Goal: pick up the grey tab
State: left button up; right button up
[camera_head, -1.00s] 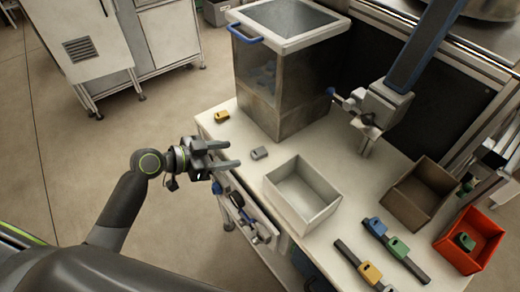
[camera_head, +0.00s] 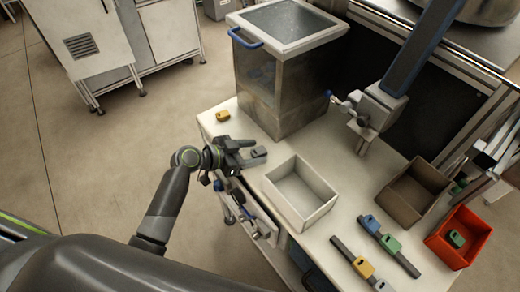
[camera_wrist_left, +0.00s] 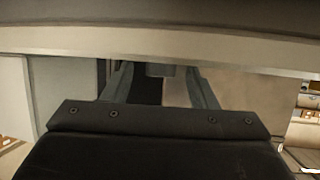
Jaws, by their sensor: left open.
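The small grey tab (camera_head: 259,151) lies on the white tabletop (camera_head: 330,150) near its left edge, left of the pale open box. My left gripper (camera_head: 252,152) is open and reaches over the table edge, its fingers around or just at the tab; exact contact cannot be told. In the left wrist view the two fingers (camera_wrist_left: 160,86) are spread apart, with a small grey piece, apparently the tab (camera_wrist_left: 160,70), between them near the table edge. My right gripper is not in view.
A pale open box (camera_head: 300,215) stands close to the right of the gripper. A tall clear-sided bin (camera_head: 280,95) stands behind. A yellow tab (camera_head: 222,115) lies at the back left. A brown box (camera_head: 408,202) and a red box (camera_head: 441,250) stand at the right.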

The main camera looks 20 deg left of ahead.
pick_arm(q)
jog(key=c, duration=1)
jog(key=shift+r, duration=0.15)
jog(key=shift+c, duration=0.2)
